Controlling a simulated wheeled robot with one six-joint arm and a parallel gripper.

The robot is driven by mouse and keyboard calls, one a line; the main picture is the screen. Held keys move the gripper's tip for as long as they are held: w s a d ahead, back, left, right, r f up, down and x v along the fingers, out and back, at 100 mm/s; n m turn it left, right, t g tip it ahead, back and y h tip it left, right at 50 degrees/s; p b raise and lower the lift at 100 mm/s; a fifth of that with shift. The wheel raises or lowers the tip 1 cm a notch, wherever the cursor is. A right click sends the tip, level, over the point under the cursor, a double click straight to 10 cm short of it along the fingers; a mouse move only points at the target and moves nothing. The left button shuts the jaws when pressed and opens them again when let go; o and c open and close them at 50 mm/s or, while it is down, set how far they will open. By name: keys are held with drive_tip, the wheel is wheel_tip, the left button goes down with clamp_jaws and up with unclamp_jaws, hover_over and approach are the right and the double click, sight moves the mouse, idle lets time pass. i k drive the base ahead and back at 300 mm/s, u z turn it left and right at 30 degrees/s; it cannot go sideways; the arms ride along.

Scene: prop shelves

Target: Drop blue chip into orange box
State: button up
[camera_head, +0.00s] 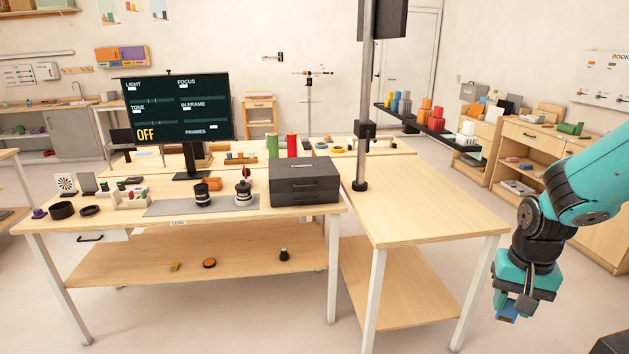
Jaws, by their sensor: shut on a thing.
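My gripper (512,308) is at the right, pointing down over the floor beside the right-hand table. It is shut on a small blue chip (507,314), partly hidden by the jaws. An orange block (107,56) also shows in a wall rack at the upper left. I cannot tell which of these is the orange box. My gripper is far from both.
A black case (304,182), a monitor (176,110) and black lens-like parts (202,195) stand on the left table (120,230). A narrow shelf (455,141) holds coloured cylinders.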

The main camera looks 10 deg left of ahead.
sight(215, 187)
drive_tip(key=u, duration=0.3)
drive_tip(key=i, duration=1.2)
drive_tip(key=u, duration=0.85)
drive_tip(key=i, duration=2.55)
drive_tip(key=u, duration=0.15)
